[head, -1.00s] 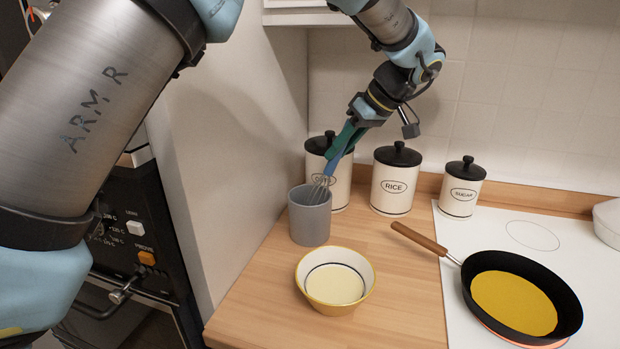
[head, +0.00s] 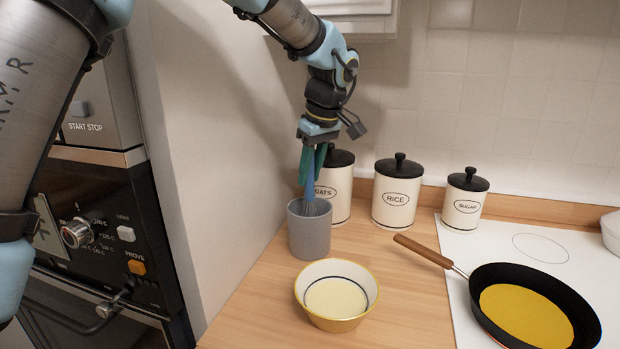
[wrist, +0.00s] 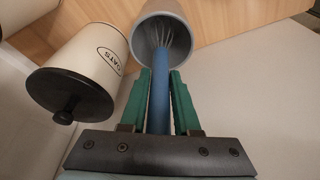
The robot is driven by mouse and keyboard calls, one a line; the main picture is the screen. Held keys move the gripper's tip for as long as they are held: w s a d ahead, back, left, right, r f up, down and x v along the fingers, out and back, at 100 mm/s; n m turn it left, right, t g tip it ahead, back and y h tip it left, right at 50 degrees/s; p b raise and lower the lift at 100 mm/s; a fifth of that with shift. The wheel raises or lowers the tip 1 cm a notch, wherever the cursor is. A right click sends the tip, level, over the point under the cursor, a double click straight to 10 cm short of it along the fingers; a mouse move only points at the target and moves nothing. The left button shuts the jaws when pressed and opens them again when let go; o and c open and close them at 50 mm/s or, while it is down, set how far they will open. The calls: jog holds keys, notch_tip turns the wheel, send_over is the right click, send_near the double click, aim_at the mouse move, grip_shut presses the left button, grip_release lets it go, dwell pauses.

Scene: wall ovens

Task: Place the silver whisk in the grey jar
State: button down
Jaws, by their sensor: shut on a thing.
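The grey jar (head: 310,236) stands upright on the wooden counter near the side panel. The whisk (head: 310,186) has a blue handle and thin silver wires. My gripper (head: 312,160), with green fingers, points down above the jar and is shut on the whisk's handle. The whisk is nearly upright, wires down, and their lower ends are hidden by the jar's wall. In the wrist view, the whisk's blue handle (wrist: 160,90) lies between the fingers of my gripper (wrist: 160,78), and its wires reach into the mouth of the jar (wrist: 166,14).
Lidded canisters marked oats (head: 334,190), rice (head: 397,195) and sugar (head: 464,202) stand along the back. A yellow-rimmed bowl (head: 337,316) sits in front of the jar. A pan (head: 500,270) rests on the white hob at right.

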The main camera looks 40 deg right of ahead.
aim_at(314, 157)
jog(key=c, duration=0.6)
grip_release()
jog(key=shift+f, duration=0.1)
jog(key=shift+c, duration=0.2)
jog(key=b+v, duration=0.1)
jog(key=v, duration=0.4)
jog(key=shift+b, duration=0.3)
jog(key=s+b, duration=0.4)
jog(key=s, duration=0.8)
jog(key=shift+d, duration=0.2)
jog(key=shift+s, duration=0.1)
